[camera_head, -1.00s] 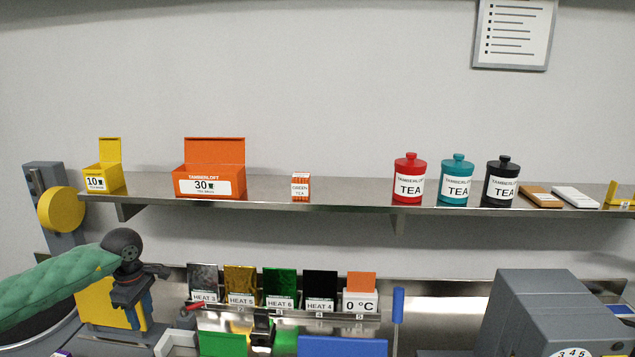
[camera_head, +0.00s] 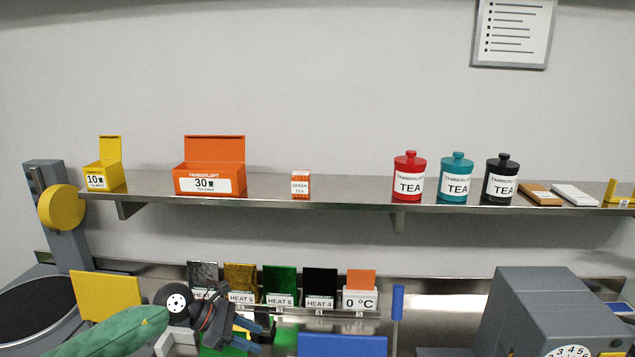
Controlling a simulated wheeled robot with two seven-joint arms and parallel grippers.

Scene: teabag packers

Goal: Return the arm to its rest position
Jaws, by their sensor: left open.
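My left arm, in a green sleeve, comes in from the lower left in the head view. Its dark left gripper (camera_head: 262,338) is low in the picture, with its blue-tipped fingers apart and pointing right. It is in front of the lower row of heat cards and partly covers a green block at the bottom. I see nothing between the fingers. My right gripper is not in view.
The upper shelf (camera_head: 330,198) holds a yellow box (camera_head: 103,177), an orange box (camera_head: 209,180) and tea canisters (camera_head: 410,180). Below stand the heat cards (camera_head: 280,284), a blue block (camera_head: 342,345), a blue-handled post (camera_head: 398,302) and a grey machine (camera_head: 550,305) at right.

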